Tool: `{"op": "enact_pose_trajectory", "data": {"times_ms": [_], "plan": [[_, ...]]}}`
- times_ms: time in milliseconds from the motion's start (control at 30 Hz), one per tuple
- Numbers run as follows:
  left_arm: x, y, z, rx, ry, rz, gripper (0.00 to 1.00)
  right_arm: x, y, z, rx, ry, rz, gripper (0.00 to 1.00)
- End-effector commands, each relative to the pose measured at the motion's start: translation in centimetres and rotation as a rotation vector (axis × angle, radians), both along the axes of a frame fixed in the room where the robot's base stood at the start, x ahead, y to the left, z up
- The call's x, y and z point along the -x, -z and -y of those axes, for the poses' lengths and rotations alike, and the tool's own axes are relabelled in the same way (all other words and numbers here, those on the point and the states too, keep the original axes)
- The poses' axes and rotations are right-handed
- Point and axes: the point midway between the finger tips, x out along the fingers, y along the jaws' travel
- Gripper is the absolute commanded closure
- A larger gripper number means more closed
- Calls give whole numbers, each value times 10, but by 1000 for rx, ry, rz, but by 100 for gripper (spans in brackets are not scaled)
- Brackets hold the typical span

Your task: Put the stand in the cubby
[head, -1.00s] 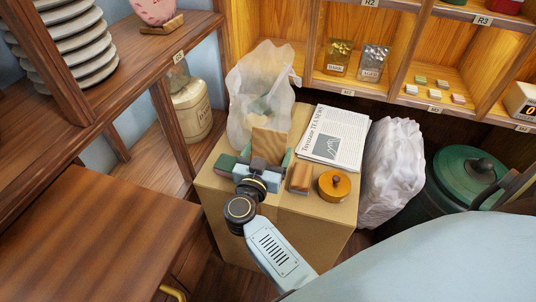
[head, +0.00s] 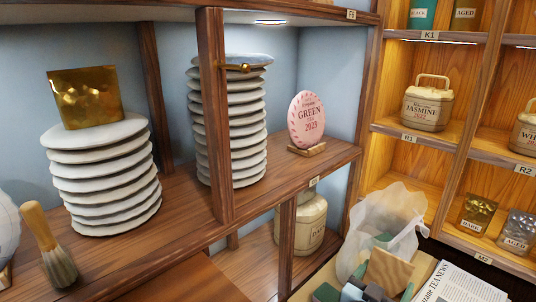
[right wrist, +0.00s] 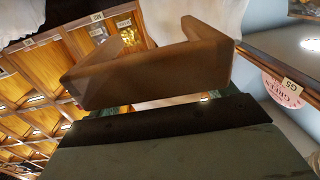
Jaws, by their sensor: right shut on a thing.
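The wooden stand (head: 388,271) is at the bottom of the head view, in front of the plastic bag. My right gripper (head: 380,288) is shut on it, with only its top end showing there. The right wrist view shows the stand (right wrist: 150,65) as a brown piece with raised arms, just beyond the gripper's dark edge (right wrist: 160,118). Cubbies with labelled edges stand at the right of the head view; the one marked R1 (head: 385,180) has a jasmine tin above its label. Which cubby is meant cannot be told. My left gripper is not in view.
A pink tea cake (head: 307,120) stands on a small wooden base on the left shelf (head: 270,196), beside stacks of pale cakes (head: 105,185). A plastic bag (head: 375,225) and a newspaper (head: 460,285) are close to the gripper.

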Motion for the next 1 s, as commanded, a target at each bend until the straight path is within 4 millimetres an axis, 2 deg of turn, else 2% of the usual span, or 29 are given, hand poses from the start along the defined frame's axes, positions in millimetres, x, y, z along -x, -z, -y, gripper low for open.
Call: {"op": "enact_pose_trajectory", "data": {"times_ms": [33,167,300,400,700,1000], "plan": [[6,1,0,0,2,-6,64,-1,-14,4,7,-29,8,44],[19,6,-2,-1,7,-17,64,-5,-45,3,11,-142,7,44],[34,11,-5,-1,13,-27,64,-5,-72,-8,16,-290,3,44],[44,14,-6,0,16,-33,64,-1,-84,-21,15,-396,1,44],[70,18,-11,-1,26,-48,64,26,-99,-63,7,-688,-5,44],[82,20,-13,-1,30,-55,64,44,-98,-81,4,-814,-1,44]]}}
